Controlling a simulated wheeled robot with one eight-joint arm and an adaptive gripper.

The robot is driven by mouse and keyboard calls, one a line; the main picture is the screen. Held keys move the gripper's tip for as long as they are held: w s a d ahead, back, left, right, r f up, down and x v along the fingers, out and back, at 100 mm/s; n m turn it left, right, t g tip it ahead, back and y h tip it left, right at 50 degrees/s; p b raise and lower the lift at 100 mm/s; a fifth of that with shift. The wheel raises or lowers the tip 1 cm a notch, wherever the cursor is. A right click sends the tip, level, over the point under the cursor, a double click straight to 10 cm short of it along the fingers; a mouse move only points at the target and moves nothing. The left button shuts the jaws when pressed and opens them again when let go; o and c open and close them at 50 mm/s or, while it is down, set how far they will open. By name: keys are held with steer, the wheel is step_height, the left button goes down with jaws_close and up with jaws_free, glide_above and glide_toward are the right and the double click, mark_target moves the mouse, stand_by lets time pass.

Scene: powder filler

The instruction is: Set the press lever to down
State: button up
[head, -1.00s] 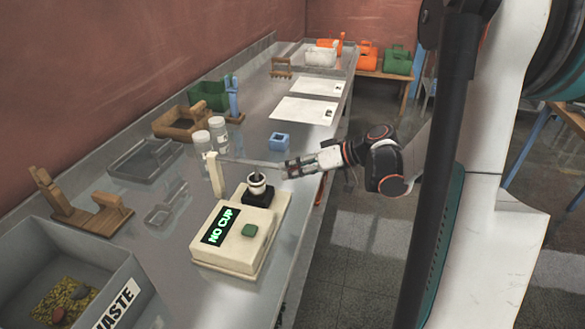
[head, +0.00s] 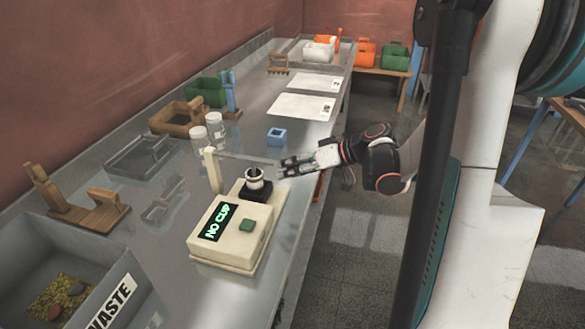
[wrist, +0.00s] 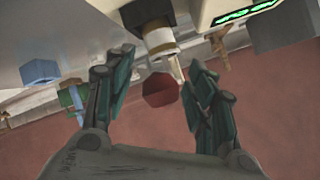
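The beige powder filler (head: 230,240) stands on the bench, with a "NO CUP" display (head: 215,222) and a green button (head: 247,225). A thin pale press lever (head: 245,159) runs from its upright post (head: 211,170) to the right, roughly level, above a white-and-black fitting (head: 254,180). My gripper (head: 283,168) is at the lever's right end. In the wrist view a red knob (wrist: 160,89) shows between the open, dark green fingers of my gripper (wrist: 165,90), with gaps on both sides. Whether it lies fully between the fingertips or beyond them I cannot tell.
A blue block (head: 277,137) lies on the bench behind my gripper. Two clear jars (head: 207,135) stand behind the post. A grey waste bin (head: 118,292) is at front left. Wooden racks and trays line the wall side. The aisle is right of the bench edge.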

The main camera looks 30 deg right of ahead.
steer(key=v, duration=1.2)
stand_by(0.3)
